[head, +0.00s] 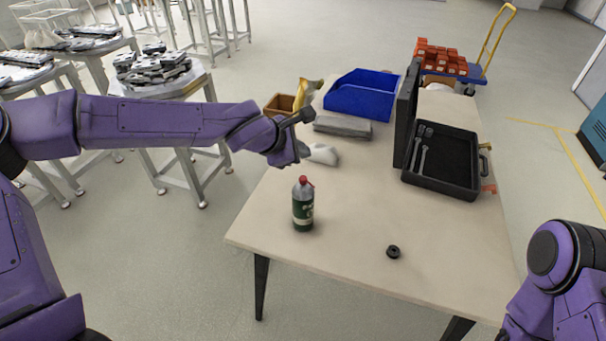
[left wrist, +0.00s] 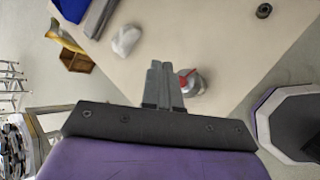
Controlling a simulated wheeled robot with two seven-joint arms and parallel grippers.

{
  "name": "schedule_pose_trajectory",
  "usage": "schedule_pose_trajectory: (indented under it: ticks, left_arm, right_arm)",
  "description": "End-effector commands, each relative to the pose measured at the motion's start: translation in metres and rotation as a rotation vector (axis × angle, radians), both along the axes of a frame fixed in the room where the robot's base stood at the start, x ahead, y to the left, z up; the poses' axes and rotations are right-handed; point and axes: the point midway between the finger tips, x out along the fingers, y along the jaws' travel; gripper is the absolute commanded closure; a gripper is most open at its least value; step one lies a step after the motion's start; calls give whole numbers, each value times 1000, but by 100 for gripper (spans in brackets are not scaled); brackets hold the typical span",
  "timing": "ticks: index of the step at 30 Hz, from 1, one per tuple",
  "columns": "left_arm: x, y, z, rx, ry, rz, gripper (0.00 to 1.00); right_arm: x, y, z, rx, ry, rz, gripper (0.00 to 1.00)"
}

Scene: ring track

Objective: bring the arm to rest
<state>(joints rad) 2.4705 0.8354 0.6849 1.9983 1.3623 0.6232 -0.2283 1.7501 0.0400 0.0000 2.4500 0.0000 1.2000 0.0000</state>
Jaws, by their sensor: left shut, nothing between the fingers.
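My left arm reaches in from the left in the head view, purple, with its gripper (head: 304,134) above the left edge of the table (head: 340,265). In the left wrist view the two grey fingers of the left gripper (left wrist: 163,88) are together with nothing between them. A green bottle with a red cap (head: 303,205) stands upright on the table, nearer to me than the gripper. It shows partly behind the fingers in the left wrist view (left wrist: 192,83). My right arm shows at the lower right, but its gripper is out of the picture.
A black ring (head: 393,252) lies near the front. A white object (head: 323,154), a grey block (head: 343,127), a blue bin (head: 362,95), a small brown box (head: 280,105) and an open black case (head: 441,160) are farther back. The table's middle is clear.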

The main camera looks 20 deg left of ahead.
Motion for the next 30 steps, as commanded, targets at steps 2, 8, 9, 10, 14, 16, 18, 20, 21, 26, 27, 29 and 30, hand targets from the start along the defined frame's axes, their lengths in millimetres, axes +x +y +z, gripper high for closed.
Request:
schedule_pose_trajectory:
  ticks: [2, 8, 9, 10, 14, 16, 18, 20, 21, 26, 27, 29, 30]
  left_arm:
    - [0, 0, 0, 0, 0, 0, 100]
    - [0, 5, -3, 11, 12, 31, 100]
    - [-1, 10, -6, 48, 5, 40, 100]
    - [-3, 16, -14, 91, 2, 48, 100]
    - [-39, 41, -109, 456, 37, -15, 100]
    - [-69, 55, -167, 643, 67, -97, 100]
    - [-106, 68, -219, 808, 94, -210, 100]
    - [-142, 79, -260, 928, 115, -332, 100]
    - [-169, 86, -285, 995, 129, -423, 100]
    - [-278, 112, -353, 1151, 202, -815, 100]
    - [-300, 118, -363, 1165, 228, -895, 100]
    - [-327, 126, -374, 1178, 273, -981, 100]
    - [-340, 130, -379, 1184, 298, -1019, 100]
  right_arm:
    - [0, 0, 0, 0, 0, 0, 57]
    - [0, 0, 0, 0, 0, 0, 57]
    - [0, 0, 0, 0, 0, 0, 57]
    - [0, 0, 0, 0, 0, 0, 57]
    - [0, 0, -6, 0, 0, 0, 57]
    - [0, 0, -10, 0, 0, 0, 57]
    - [0, 0, -15, 0, 0, 0, 57]
    - [0, 0, -19, 0, 0, 0, 57]
    - [0, 0, -22, 0, 0, 0, 57]
    - [0, 0, -33, 0, 0, 0, 57]
    - [0, 0, -35, 0, 0, 0, 57]
    - [0, 0, -37, 0, 0, 0, 57]
    - [0, 0, -38, 0, 0, 0, 57]
